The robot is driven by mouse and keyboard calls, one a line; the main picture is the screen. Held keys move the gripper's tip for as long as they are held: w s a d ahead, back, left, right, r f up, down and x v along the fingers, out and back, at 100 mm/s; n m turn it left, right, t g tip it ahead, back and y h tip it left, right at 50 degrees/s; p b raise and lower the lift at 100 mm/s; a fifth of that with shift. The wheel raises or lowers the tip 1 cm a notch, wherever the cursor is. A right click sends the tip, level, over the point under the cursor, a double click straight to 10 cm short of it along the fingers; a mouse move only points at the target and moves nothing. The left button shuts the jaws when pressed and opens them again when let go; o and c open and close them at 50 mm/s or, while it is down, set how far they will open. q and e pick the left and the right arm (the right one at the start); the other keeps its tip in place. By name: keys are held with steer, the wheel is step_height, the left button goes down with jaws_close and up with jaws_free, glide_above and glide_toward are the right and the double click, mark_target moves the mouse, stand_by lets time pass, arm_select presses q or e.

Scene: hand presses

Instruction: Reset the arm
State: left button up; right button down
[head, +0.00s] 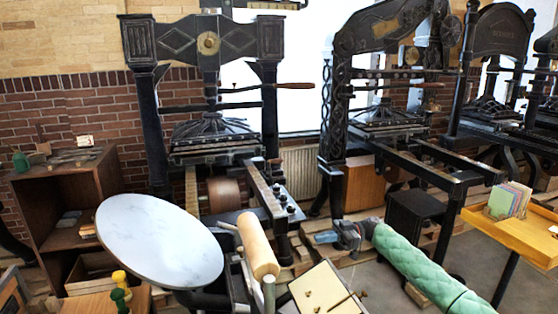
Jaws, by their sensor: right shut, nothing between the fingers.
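My right gripper (326,238) is at the lower middle, at the end of my green-sleeved right arm, which comes in from the lower right. Its fingers are shut and empty. It is apart from the presses and hangs in front of the pallet and floor. The nearest hand press (210,45) is black, with a bar ending in a wooden handle (294,86) that points right. A second press (390,35) stands to its right, also with a wooden-handled bar (430,85). My left gripper is not in view.
A tilted pale round disc (160,240) and a wooden roller (258,247) stand in front left. A board (315,290) lies below my gripper. A yellow tray (510,235) with coloured cards is at right. A brown shelf (40,190) stands at left. Some floor is bare at right.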

steer(key=w+r+m+t, duration=0.2)
steer(key=w+r+t, duration=0.1)
steer(key=w+t, duration=0.45)
steer(key=w+r+m+t, duration=0.1)
steer(key=w+r+t, duration=0.2)
steer(key=w+t, duration=0.4)
step_height(320, 180, up, 12)
steer(key=d+m+t+h, duration=0.2)
steer(key=m+t+h, duration=0.5)
steer(key=t+h, duration=0.5)
steer(key=s+f+m+g+h, duration=0.1)
steer(key=s+f+m+g, duration=0.2)
steer(key=s+f, duration=1.1)
steer(key=s+a+f+m+g+h, duration=0.1)
steer(key=s+f+g, duration=0.9)
steer(key=s, duration=2.3)
steer(key=s+f+m+g+h, duration=0.2)
steer(key=s+f+m+g, duration=0.3)
steer(key=s+f, duration=1.5)
steer(key=s+g, duration=0.1)
steer(key=s, duration=0.3)
steer(key=shift+a+f, duration=0.15)
steer(key=shift+a, duration=0.15)
